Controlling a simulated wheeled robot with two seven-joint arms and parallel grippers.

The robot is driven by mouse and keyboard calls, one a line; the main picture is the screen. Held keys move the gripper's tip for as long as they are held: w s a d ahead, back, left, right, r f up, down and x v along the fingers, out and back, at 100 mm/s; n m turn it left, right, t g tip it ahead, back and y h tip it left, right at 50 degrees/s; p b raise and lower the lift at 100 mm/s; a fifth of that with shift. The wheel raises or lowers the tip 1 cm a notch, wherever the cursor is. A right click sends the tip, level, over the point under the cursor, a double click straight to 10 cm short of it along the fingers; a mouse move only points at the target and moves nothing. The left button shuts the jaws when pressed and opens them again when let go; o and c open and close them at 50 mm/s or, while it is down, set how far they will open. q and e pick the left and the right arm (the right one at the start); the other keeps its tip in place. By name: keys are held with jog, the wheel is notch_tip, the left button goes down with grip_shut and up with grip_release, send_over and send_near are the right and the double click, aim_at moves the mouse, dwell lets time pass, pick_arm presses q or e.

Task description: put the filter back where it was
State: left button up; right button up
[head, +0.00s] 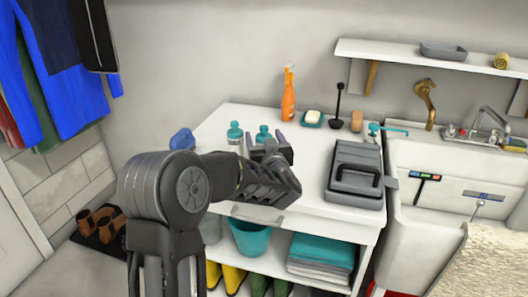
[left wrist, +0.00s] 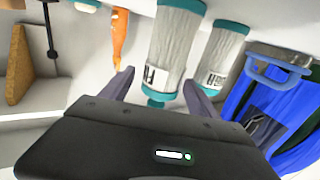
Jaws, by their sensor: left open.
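Two pale cylindrical filters with teal end caps stand on the white counter. In the head view one filter (head: 236,133) is left of my left gripper (head: 265,142), and the other filter (head: 263,132) shows between its fingers. In the left wrist view the nearer filter (left wrist: 175,45) lies between the two open fingers (left wrist: 160,92), with the second filter (left wrist: 218,55) to the right. The gripper is open; I cannot tell whether a finger touches the filter. A grey case with a black handle (head: 356,170) stands right of them. My right gripper is out of view.
An orange spray bottle (head: 288,98), a soap dish (head: 312,119), a black brush (head: 339,100) and a sponge (head: 357,121) line the counter's back. A blue object (head: 182,139) stands at the left end. The sink (head: 440,160) is to the right.

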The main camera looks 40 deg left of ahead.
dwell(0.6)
pick_arm(q)
grip_shut()
dwell(0.6)
jog(key=shift+r, duration=0.2)
notch_tip(320, 180, up, 10)
jog(key=p, duration=0.3)
jog(key=shift+f, duration=0.15)
dwell(0.4)
